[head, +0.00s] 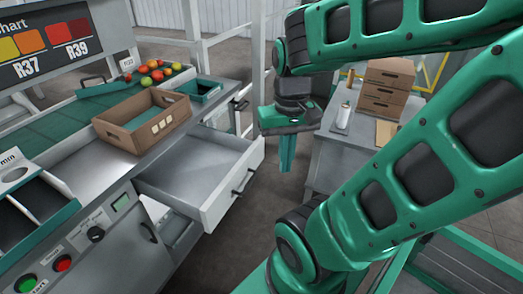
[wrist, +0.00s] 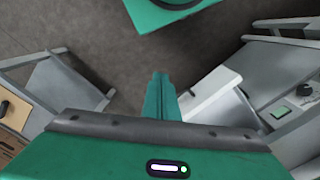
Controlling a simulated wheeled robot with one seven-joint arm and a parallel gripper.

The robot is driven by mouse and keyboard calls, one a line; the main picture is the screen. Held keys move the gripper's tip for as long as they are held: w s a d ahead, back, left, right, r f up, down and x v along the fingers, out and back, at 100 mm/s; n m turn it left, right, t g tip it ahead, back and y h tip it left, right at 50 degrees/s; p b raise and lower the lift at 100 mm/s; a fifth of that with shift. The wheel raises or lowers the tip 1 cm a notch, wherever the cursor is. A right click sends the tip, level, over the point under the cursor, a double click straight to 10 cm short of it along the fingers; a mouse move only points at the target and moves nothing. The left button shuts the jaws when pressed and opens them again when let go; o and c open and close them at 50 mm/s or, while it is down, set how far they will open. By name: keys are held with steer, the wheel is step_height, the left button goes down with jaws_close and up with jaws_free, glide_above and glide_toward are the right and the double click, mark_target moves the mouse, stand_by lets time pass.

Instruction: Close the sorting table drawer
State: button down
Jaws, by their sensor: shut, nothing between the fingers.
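The sorting table drawer (head: 232,190) is pulled well out of the grey sorting table (head: 100,185) and looks empty inside. Its dark bar handle (head: 243,181) is on the outer front face. My gripper (head: 286,170) points down with its green fingers together, to the right of the drawer front in the head view, with a gap of floor showing between them. In the wrist view the shut fingers (wrist: 159,78) hold nothing. The pale drawer (wrist: 210,92) lies just right of them there, partly hidden by my gripper body.
An open cardboard box (head: 143,125) stands on the table above the drawer, with several tomatoes (head: 152,72) behind it. A side table (head: 335,150) on the right carries stacked boxes (head: 386,85) and a white bottle (head: 343,117). Floor is clear between the tables.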

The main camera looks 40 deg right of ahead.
steer(key=w+d+f+m+t, duration=0.2)
steer(key=w+d+f+m, duration=0.2)
steer(key=w+d+m, duration=0.75)
steer(key=m+t+y, duration=0.1)
steer(key=m+t, duration=0.1)
steer(key=m, duration=1.2)
glide_toward(260, 159)
step_height(260, 159, down, 4)
steer(key=s, duration=0.3)
steer(key=shift+w+a, duration=0.2)
steer(key=shift+w, duration=1.75)
steer(key=shift+w, duration=0.1)
